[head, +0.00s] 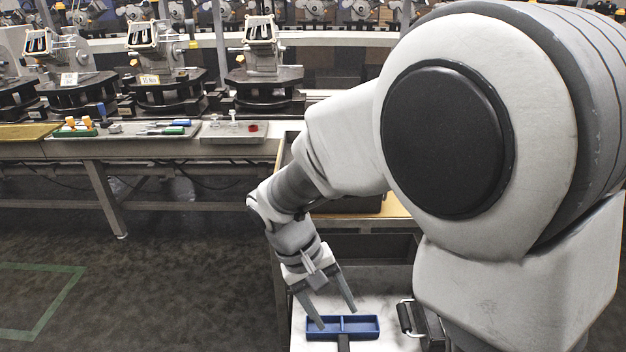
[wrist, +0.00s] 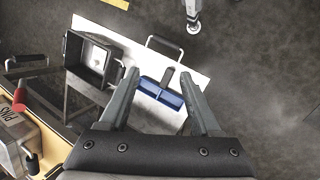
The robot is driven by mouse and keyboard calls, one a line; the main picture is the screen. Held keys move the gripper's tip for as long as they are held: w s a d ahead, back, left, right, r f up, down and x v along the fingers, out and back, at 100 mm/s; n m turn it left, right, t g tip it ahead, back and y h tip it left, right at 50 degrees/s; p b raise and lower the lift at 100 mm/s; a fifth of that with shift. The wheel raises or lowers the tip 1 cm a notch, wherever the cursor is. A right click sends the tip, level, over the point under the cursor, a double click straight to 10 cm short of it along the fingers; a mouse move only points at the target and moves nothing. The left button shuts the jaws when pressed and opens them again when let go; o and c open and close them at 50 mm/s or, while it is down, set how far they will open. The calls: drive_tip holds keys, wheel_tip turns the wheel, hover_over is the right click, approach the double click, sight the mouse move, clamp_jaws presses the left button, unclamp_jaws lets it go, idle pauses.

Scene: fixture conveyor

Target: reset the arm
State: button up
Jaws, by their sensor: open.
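My gripper (head: 332,309) hangs from my arm in the lower middle of the head view, pointing down. Its two fingers are apart with nothing held between them. In the wrist view my gripper (wrist: 158,84) frames a blue divided tray (wrist: 147,87) that lies beyond the fingertips. The tray (head: 372,327) has two compartments in the head view and rests on a white surface (head: 304,342). A dark handle-like piece shows at the tray in both views. My arm hides much of the right side of the head view.
A workbench (head: 215,151) at the left back holds tools and small parts, with machine fixtures (head: 165,80) behind it. A black-handled box (wrist: 92,56) stands beside the tray in the wrist view. Open floor (head: 150,270) lies at the left, with a green line marked on it.

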drive_tip(key=s+d+r+m+t+y, duration=0.2)
drive_tip(key=s+d+r+t, duration=0.25)
drive_tip(key=r, duration=0.25)
drive_tip(key=s+d+r+m+t+y, duration=0.1)
drive_tip(key=s+d+r+t+y, duration=0.25)
drive_tip(key=d+r, duration=0.3)
wheel_tip(320, 180, up, 19)
drive_tip(key=g+p, duration=0.1)
drive_tip(key=p, duration=1.7)
drive_tip(key=shift+s+a+f+h, duration=0.15)
drive_tip(key=shift+s+h, duration=0.2)
drive_tip(key=shift+h, duration=0.1)
